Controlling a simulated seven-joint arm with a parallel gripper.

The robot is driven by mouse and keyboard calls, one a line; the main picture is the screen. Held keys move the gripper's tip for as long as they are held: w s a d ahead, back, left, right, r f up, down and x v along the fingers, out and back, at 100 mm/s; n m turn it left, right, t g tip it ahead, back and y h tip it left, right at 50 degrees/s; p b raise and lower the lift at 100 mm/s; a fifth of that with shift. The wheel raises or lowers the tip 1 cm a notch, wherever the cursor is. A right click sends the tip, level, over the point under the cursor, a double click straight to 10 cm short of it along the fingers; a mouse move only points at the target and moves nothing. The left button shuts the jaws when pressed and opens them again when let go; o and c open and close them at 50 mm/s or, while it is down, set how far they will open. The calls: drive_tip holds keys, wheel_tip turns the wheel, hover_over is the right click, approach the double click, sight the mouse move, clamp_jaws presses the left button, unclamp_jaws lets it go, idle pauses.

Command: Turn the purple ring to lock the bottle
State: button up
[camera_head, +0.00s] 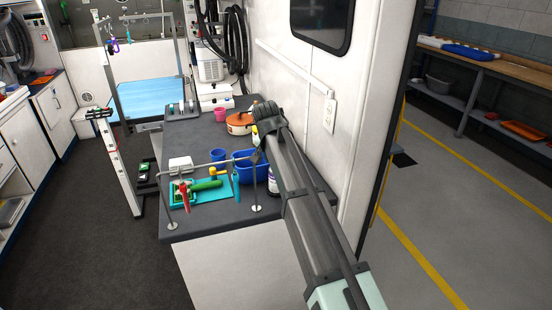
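A white bottle with a purple band (273,181) stands on the dark counter (214,140), just right of a blue bin. My arm partly covers it. I cannot make out whether the purple part is a ring or a label, or how it is turned. My arm reaches in from the lower right, over the counter's right side. The dark wrist end of my arm (268,114) is above the counter, near the wall. My fingers are hidden or too small to tell, and so is whether they touch anything.
The blue bin (244,168) stands behind a grey rail (211,163) on posts. A teal tray (222,192) with green and red tools lies left of it. An orange-brown pot (238,124) and pink cup (220,114) stand farther back. The white wall (309,78) borders the counter's right.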

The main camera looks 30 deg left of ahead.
idle(0.4)
drive_tip(key=o, duration=1.1)
drive_tip(key=shift+r, duration=0.1)
drive_tip(key=v, duration=1.3)
drive_tip(key=shift+s+r, duration=0.2)
drive_tip(key=shift+r, duration=0.05)
